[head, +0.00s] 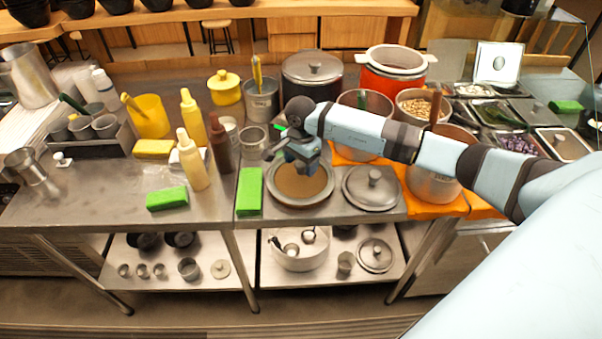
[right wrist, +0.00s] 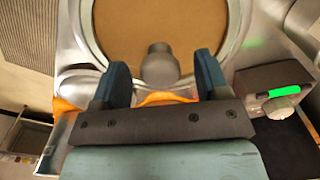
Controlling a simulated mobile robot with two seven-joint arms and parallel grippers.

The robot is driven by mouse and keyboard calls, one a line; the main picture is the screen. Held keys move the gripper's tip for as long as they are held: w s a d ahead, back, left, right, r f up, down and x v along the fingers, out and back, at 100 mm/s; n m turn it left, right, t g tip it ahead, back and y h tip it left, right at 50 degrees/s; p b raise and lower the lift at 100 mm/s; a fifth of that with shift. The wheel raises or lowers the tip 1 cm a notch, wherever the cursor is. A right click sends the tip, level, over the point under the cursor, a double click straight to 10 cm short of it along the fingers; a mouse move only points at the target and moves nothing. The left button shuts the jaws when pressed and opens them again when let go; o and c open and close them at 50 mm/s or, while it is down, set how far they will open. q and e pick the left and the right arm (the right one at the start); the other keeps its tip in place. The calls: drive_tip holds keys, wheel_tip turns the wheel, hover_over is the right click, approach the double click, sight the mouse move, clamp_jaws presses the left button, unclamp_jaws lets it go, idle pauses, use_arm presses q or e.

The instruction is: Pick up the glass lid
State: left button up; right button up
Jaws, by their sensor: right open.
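The glass lid (head: 299,187) looks like a round brown disc with a metal rim, on the counter below my right gripper (head: 303,165). Brown shows through it or beneath it. In the right wrist view the glass lid (right wrist: 160,20) fills the upper middle, and its grey knob (right wrist: 160,66) sits between the two fingers of my right gripper (right wrist: 162,78). The gripper is open, one finger on each side of the knob; I cannot tell whether either touches it. In the head view the gripper hides the far part of the lid. My left gripper is not in view.
A metal lid (head: 371,190) lies just right of the glass lid. A green block (head: 249,192) is close on the left. A metal pot (head: 262,103), a dark lidded pot (head: 312,70) and a red pot (head: 394,72) stand behind. Sauce bottles (head: 192,163) stand at left.

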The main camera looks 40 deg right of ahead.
drive_tip(key=shift+f, duration=0.4)
drive_tip(key=shift+c, duration=0.5)
drive_tip(key=c, duration=1.1)
drive_tip(key=shift+r, duration=0.1)
